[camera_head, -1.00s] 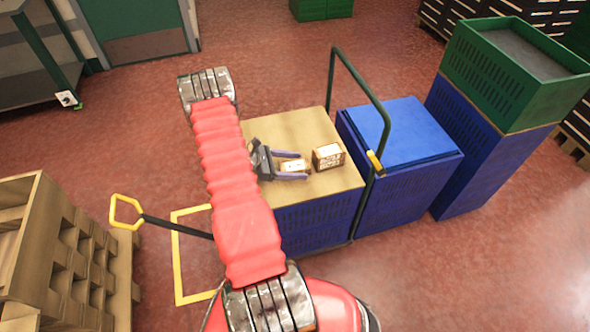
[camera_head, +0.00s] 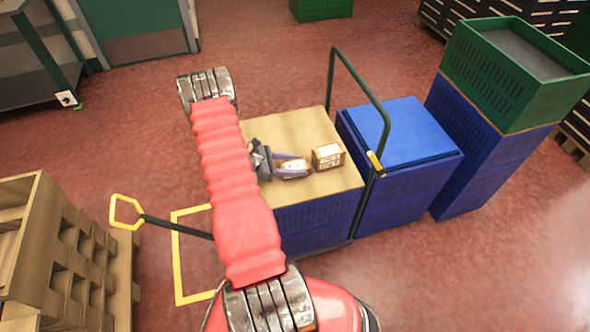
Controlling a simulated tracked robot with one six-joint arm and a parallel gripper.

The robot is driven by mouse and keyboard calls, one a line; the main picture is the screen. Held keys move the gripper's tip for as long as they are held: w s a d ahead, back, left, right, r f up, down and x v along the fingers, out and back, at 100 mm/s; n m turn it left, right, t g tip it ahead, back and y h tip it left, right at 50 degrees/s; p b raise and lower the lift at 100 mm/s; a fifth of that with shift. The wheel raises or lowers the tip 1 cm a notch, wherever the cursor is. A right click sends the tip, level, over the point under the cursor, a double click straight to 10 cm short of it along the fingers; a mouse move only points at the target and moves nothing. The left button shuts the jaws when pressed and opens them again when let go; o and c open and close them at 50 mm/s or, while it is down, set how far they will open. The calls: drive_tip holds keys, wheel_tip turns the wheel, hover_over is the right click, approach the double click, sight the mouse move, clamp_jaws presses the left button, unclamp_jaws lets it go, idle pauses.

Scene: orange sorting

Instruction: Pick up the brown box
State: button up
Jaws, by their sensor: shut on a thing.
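My gripper (camera_head: 301,167) reaches in from the left over the tan top (camera_head: 290,127) of a stack of blue crates. Its two purple fingers are shut on a small brown box with a pale top (camera_head: 292,164). The near finger covers part of this box. I cannot tell whether the box rests on the top or is lifted. A second brown box with pale print (camera_head: 328,156) stands on the same top, just right of the fingertips.
A green handle frame (camera_head: 383,110) rises right of the boxes. Beyond it stand a lidded blue crate stack (camera_head: 400,135) and a taller stack with a green crate (camera_head: 500,85). A wooden crate (camera_head: 60,250) is at lower left. Red floor lies around.

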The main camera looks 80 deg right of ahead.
sight(295, 165)
drive_tip(key=shift+r, duration=0.1)
drive_tip(key=shift+c, duration=0.2)
drive_tip(key=shift+r, duration=4.95)
drive_tip(key=shift+w, duration=0.1)
